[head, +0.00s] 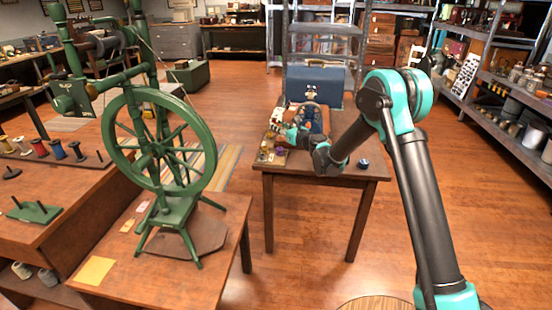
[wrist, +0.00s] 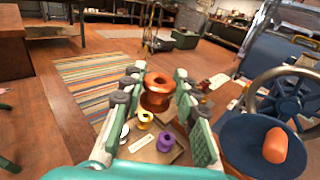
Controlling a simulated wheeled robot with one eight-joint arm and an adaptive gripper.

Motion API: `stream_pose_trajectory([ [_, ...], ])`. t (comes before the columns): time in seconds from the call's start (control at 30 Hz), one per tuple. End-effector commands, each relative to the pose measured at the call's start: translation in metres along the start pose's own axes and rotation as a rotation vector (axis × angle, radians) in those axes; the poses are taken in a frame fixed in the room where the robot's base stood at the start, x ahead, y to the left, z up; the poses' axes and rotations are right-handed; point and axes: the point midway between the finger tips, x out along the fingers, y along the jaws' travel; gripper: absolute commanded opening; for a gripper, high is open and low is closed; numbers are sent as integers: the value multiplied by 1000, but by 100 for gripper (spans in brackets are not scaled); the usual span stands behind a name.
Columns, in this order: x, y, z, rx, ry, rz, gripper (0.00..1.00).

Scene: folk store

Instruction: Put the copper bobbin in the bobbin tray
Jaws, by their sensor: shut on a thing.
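The copper bobbin (wrist: 157,92), reddish and flanged, is between the fingers of my gripper (wrist: 157,82) in the wrist view. My gripper is shut on it and holds it roughly upright. The bobbin tray (wrist: 160,155), a small brown wooden tray, shows below and nearer than the bobbin, partly hidden by my gripper. A yellow bobbin (wrist: 145,117) and a purple bobbin (wrist: 166,140) stand on it. In the head view my gripper (head: 279,135) is low over the small table, close to the tray (head: 265,160). I cannot tell whether the copper bobbin touches anything.
A device with a blue handwheel (wrist: 290,95) and an orange piece (wrist: 275,146) stands right of my gripper. A dark blue bobbin (head: 363,163) sits on the small table (head: 330,172) to the right. A green spinning wheel (head: 160,150) stands on the left table.

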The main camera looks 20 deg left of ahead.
Motion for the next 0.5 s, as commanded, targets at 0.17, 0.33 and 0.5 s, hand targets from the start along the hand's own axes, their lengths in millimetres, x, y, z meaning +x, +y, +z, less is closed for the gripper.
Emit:
stream_pose_trajectory([
  [0.17, 3, -1, -46, 0, 0, -1, 3],
  [0.33, 5, -1, -87, 0, 0, -1, 3],
  [0.5, 6, -1, -114, 0, 0, -1, 3],
])
